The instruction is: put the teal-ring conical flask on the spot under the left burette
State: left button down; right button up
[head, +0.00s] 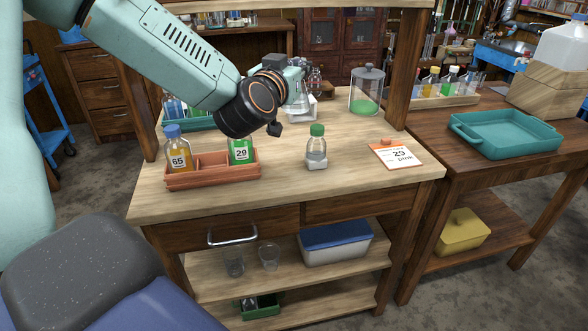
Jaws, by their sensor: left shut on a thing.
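My left gripper (298,88) reaches over the back of the wooden bench (235,205), seen from behind its wrist. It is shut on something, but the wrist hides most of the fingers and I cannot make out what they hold. A pale, glassy shape (302,110) shows just below the gripper, too small to name. I cannot pick out a conical flask with a teal ring, nor a burette or the spot under it. My right gripper is not in view.
A terracotta rack (215,178) holds an orange bottle (177,150) and a green bottle (240,152). A green-capped bottle (317,148), a jar of green liquid (367,92) and a card (397,155) stand or lie nearby. Wooden posts flank the bench. A teal tray (505,145) is right.

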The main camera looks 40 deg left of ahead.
aim_at(298, 109)
pick_arm(q)
jog(key=shift+w+f, duration=0.1)
jog(key=shift+f, duration=0.35)
jog(key=f+b, duration=0.2)
jog(key=d+f+b, duration=0.1)
jog(key=f+b, duration=0.1)
jog(key=s+f+b, duration=0.1)
jog(key=f+b, duration=0.1)
jog(key=f, duration=0.1)
jog(key=shift+s+d, duration=0.1)
jog(key=shift+d, duration=0.3)
jog(key=f+b, duration=0.2)
jog(key=f, duration=0.3)
jog(key=f+b, duration=0.3)
jog(key=f, duration=0.1)
jog(key=shift+s+f, duration=0.2)
jog(key=shift+f, duration=0.15)
jog(key=shift+f+b, duration=0.3)
jog(key=shift+b, duration=0.05)
jog(key=shift+w, duration=0.2)
jog(key=shift+s+f, duration=0.1)
jog(key=shift+s, duration=0.1)
